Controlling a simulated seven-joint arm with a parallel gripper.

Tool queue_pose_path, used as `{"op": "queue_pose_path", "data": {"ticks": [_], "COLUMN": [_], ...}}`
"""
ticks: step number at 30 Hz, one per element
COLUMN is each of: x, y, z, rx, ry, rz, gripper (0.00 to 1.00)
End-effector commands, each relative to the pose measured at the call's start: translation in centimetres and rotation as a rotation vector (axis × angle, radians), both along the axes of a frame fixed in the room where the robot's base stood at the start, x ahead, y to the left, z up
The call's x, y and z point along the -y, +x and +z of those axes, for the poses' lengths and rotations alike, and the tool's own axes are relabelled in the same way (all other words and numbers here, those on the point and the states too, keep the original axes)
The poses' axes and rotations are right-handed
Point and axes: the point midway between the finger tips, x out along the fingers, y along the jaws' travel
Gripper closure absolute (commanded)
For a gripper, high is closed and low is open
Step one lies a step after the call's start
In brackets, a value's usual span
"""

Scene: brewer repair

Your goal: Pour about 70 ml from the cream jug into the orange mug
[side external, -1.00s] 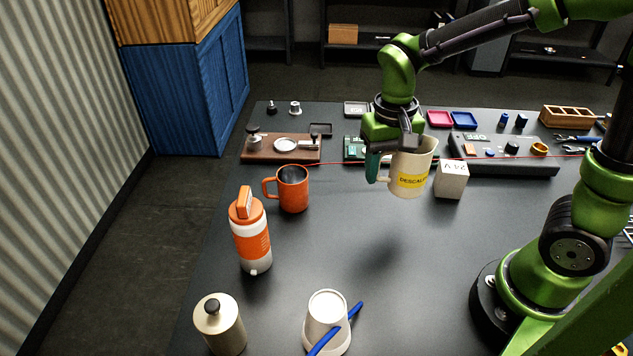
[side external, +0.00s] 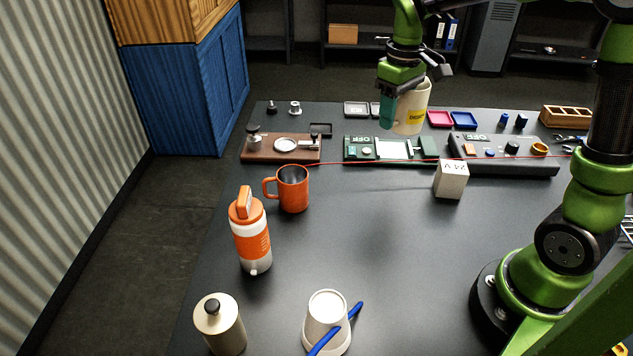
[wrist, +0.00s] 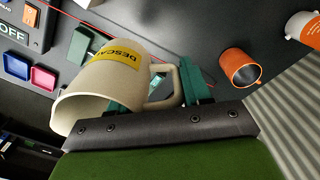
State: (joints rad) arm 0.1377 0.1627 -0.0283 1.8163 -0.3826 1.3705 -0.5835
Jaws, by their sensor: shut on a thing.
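The cream jug (side external: 411,108) has a yellow label reading "DESCAL…" and hangs in the air above the back of the table, roughly upright. My gripper (side external: 388,106) is shut on its handle. In the wrist view the jug (wrist: 95,92) fills the left, and the green fingers of my gripper (wrist: 160,95) are around its handle (wrist: 180,80). The jug's contents are hidden. The orange mug (side external: 293,190) stands upright on the table, left of and nearer than the jug, its handle to the left. The mug also shows in the wrist view (wrist: 238,68), apart from the jug.
An orange and white bottle (side external: 251,237) stands just in front of the mug. A white block (side external: 451,180) is to the right. A green board (side external: 365,149), a control panel (side external: 505,160) and a brown stand (side external: 262,155) line the back. The middle of the table is clear.

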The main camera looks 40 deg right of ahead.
Motion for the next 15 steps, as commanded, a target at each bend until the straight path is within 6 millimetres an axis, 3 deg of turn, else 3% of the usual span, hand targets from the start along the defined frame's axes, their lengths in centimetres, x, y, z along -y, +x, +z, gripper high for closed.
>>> {"op": "queue_pose_path", "data": {"ticks": [4, 15], "x": [1.1, -0.8], "y": [0.0, 2.5], "z": [-0.1, -0.3], "rx": [-0.002, -0.002], "ry": [-0.001, 0.0], "rz": [-0.029, -0.015], "gripper": [1.0, 1.0]}}
